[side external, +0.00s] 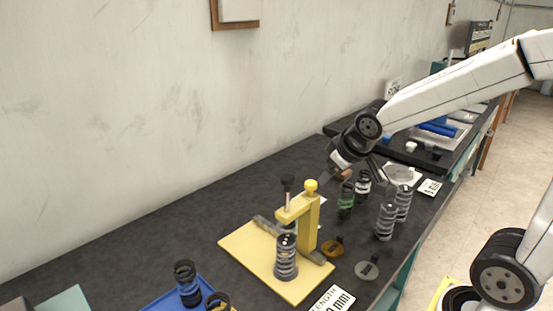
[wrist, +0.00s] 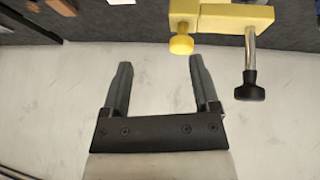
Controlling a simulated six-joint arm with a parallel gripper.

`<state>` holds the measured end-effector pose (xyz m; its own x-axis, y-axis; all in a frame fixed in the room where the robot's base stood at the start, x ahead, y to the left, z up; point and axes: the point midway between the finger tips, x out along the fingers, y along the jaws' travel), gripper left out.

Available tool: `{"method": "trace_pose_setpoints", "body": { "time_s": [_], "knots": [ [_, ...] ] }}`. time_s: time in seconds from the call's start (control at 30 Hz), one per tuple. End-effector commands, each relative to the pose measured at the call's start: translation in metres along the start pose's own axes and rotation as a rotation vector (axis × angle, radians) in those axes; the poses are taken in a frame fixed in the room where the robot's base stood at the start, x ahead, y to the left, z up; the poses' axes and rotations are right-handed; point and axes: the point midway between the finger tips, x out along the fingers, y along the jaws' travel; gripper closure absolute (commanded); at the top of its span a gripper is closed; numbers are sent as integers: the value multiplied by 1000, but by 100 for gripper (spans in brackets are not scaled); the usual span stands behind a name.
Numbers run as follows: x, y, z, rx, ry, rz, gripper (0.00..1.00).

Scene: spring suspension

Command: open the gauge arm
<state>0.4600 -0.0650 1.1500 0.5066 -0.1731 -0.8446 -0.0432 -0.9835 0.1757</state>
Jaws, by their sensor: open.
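The gauge is a yellow post with a yellow arm (side external: 294,207) on a pale yellow base plate (side external: 248,252). A yellow knob (side external: 310,186) tops the post, and a black-tipped handle (side external: 287,181) stands up from the arm's other end. A spring (side external: 286,258) stands upright on the plate under the arm. In the wrist view the yellow arm (wrist: 235,18), yellow knob (wrist: 181,45) and black handle tip (wrist: 249,86) show at the top right. My gripper (wrist: 157,62) is open and empty, apart from the gauge.
Several springs, some coiled (side external: 386,221) and one green (side external: 346,198), stand right of the gauge. Round discs (side external: 367,270) lie in front of them. A blue tray (side external: 172,303) with dark springs is at the front left. The dark bench behind the gauge is mostly clear up to the wall.

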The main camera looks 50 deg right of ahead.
Motion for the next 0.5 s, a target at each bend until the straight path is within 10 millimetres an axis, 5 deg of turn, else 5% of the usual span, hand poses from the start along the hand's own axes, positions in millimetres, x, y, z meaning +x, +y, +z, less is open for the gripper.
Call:
{"method": "trace_pose_setpoints", "body": {
  "time_s": [0.2, 0.5],
  "knots": [
    [22, 31, -30, -53, 190, 54, 22],
    [39, 53, -60, -156, 438, 27, 22]
  ]
}}
